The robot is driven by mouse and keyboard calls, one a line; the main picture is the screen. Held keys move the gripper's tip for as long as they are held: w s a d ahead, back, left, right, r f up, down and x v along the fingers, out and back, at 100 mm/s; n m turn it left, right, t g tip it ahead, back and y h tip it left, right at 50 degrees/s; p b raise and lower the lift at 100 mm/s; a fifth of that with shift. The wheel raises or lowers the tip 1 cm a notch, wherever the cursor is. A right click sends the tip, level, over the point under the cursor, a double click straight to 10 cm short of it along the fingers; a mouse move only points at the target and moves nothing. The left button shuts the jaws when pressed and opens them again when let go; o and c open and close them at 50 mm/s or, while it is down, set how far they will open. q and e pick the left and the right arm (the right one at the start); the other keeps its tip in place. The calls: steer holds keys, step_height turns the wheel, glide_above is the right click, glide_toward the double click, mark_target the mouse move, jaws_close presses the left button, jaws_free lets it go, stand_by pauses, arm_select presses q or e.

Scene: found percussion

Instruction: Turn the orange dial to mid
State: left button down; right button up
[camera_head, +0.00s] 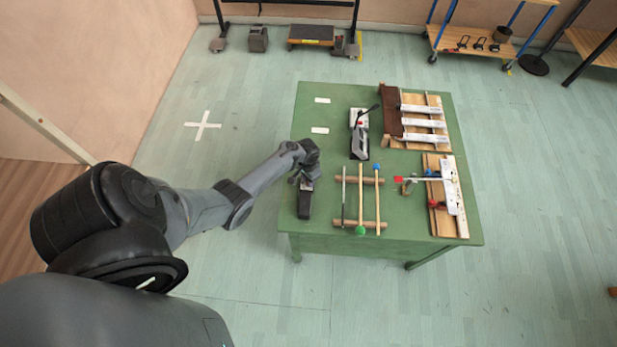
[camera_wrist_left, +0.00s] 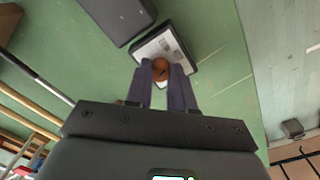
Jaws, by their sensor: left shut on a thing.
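The orange dial (camera_wrist_left: 160,70) shows in the left wrist view as a small round knob on a small dark box with a pale top plate (camera_wrist_left: 168,43). My left gripper (camera_wrist_left: 161,72) is shut on the dial, one finger on each side of it. In the head view my left gripper (camera_head: 305,178) is over the left part of the green table and hides the dial. The fingers cover part of the dial, and I cannot read its setting. My right gripper is in neither view.
A long dark block (camera_head: 304,204) lies close beside the dial box. On the green table (camera_head: 340,95), sticks (camera_head: 360,200) rest across two wooden bars to the right. A grey-and-black device (camera_head: 359,135) and wooden frames with metal bars (camera_head: 422,120) stand farther right.

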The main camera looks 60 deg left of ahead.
arm_select(q)
steer(key=shift+m, duration=1.7)
steer(key=shift+p, duration=0.3)
steer(key=c, duration=1)
jaws_free()
step_height(320, 180, up, 11)
steer(key=p, duration=0.4)
steer(key=shift+a+f, duration=0.15)
